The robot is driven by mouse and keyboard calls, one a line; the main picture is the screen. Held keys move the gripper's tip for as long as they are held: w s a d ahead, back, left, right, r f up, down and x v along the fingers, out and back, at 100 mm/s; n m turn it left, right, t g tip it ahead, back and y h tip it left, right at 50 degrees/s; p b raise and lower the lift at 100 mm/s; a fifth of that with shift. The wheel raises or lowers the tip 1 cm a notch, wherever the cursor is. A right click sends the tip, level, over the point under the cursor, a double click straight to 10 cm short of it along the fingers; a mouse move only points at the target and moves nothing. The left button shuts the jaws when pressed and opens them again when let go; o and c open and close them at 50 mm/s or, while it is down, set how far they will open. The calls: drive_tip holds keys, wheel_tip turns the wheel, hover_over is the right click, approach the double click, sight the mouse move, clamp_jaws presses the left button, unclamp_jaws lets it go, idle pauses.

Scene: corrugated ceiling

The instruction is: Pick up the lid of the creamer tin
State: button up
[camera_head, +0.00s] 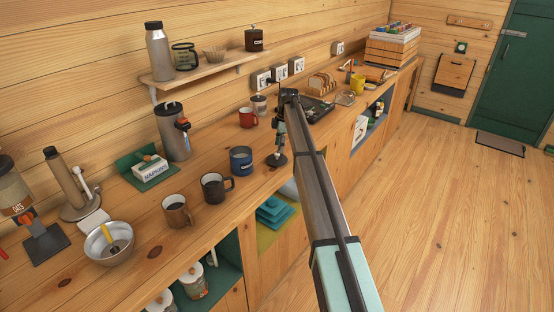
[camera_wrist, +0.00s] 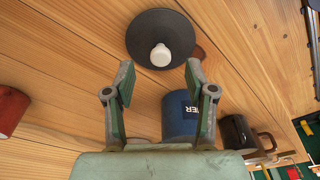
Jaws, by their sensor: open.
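The lid is a dark round disc with a white knob; it lies on the wooden counter in the head view (camera_head: 277,160) and shows at the top of the wrist view (camera_wrist: 149,24). The blue creamer tin (camera_head: 241,162) stands left of the lid, and its top looks open. It also shows in the wrist view (camera_wrist: 178,119), with part of its label visible. My gripper (camera_head: 279,148) points down above the lid. In the wrist view my gripper (camera_wrist: 160,82) is open and empty, and the knob lies beyond the fingertips, roughly centred between them.
A black mug (camera_head: 215,188) and a brown mug (camera_head: 177,211) stand left of the tin. A red mug (camera_head: 247,118) stands behind, near the wall. A black tray (camera_head: 315,112) lies further along. The counter's front edge is close to the lid.

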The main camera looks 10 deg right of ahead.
sight(277, 154)
drive_tip(key=shift+a+f+p, duration=0.2)
drive_tip(key=shift+f+p, duration=0.2)
drive_tip(key=shift+f, duration=0.4)
drive_tip(key=shift+a+f+p, duration=0.15)
drive_tip(key=shift+f+p, duration=0.25)
drive_tip(key=shift+f, duration=0.4)
drive_tip(key=shift+a+f+p, duration=0.2)
drive_tip(key=shift+f+p, duration=0.2)
drive_tip(key=shift+f, duration=0.4)
drive_tip(key=c, duration=1)
